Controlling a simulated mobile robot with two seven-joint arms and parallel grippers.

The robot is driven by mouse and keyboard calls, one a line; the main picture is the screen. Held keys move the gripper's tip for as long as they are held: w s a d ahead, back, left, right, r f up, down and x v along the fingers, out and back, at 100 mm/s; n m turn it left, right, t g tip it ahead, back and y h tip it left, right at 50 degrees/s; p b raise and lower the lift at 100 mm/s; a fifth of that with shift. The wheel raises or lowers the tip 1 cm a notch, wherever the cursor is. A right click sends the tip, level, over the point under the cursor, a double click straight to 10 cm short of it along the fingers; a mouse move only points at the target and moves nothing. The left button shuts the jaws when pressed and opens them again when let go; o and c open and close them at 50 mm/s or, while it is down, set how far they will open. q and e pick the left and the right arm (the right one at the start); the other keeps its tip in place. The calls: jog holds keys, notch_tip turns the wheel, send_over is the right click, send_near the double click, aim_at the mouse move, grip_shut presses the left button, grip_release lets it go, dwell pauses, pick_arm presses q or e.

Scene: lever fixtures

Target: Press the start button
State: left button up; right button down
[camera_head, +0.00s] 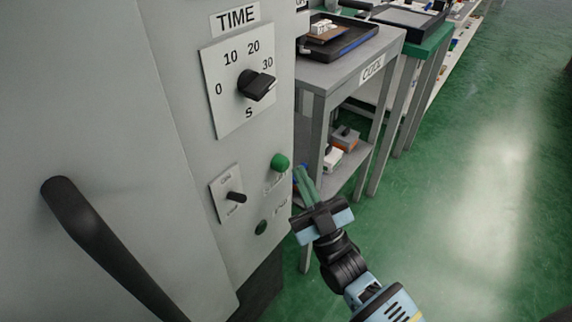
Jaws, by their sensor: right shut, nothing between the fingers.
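The grey machine panel (205,140) fills the left half of the head view. A green round button (280,162) sticks out near its right edge, with a small label under it that I cannot read clearly. A second, darker green round button (261,227) sits lower down, by a label that seems to read END. My right gripper (303,180) is shut and empty, its fingers pointing up toward the panel. The fingertips are just right of and slightly below the upper green button; they appear apart from it. My left gripper is not in view.
A TIME dial (256,85) and a small switch (236,197) are on the panel. A black bar handle (100,240) stands out at the left. Grey tables (345,75) with trays stand behind my right gripper. The green floor at right is clear.

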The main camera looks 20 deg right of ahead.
jog(key=shift+w+a, duration=0.1)
dwell(0.5)
jog(key=shift+w+a, duration=0.2)
jog(key=shift+w, duration=0.05)
